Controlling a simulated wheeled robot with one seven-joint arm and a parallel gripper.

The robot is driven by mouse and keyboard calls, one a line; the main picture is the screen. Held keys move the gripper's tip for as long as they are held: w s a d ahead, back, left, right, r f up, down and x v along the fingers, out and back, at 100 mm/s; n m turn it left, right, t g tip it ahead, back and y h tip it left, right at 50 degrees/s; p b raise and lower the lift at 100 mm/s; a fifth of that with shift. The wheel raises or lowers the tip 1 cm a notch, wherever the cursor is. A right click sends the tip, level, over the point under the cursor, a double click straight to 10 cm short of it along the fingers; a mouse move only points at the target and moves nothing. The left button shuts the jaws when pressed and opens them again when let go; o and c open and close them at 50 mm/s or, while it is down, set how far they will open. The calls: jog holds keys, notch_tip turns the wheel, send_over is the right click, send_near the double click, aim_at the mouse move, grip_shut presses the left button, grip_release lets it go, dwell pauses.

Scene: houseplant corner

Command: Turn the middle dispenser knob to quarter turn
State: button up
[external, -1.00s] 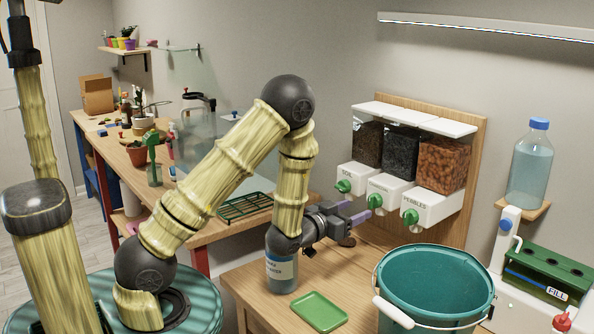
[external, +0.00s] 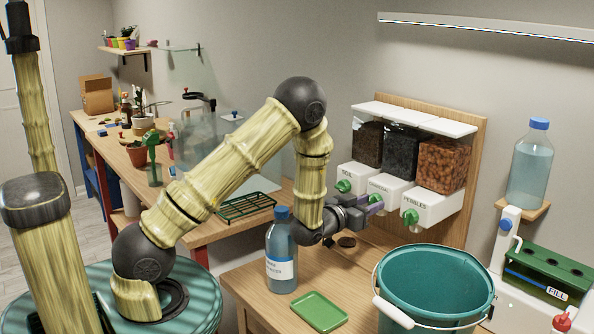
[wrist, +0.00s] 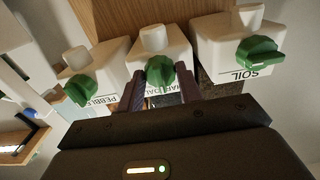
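The middle dispenser knob (wrist: 160,72) is green and sits on the front of the white middle dispenser (wrist: 153,42), whose label is partly hidden. My gripper (wrist: 162,92) is open, with one purple finger on each side of this knob. The fingertips are close to the knob; I cannot tell whether they touch it. In the external view my gripper (external: 377,206) is in front of the middle dispenser (external: 390,192) and hides most of its knob.
The soil knob (external: 344,186) and pebbles knob (external: 410,217) flank the middle one closely. Below are a teal bucket (external: 435,275), a green tray (external: 310,312) and a blue bottle (external: 281,255) beside my arm. A wooden backboard (external: 467,155) stands behind the dispensers.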

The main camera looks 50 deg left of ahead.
jog(key=shift+m+b, duration=0.5)
jog(key=shift+b, duration=0.05)
jog(key=shift+m+b, duration=5.1)
jog(key=shift+m, duration=3.4)
jog(key=o, duration=1)
jog(key=shift+c, duration=0.2)
jog(key=shift+s, duration=0.1)
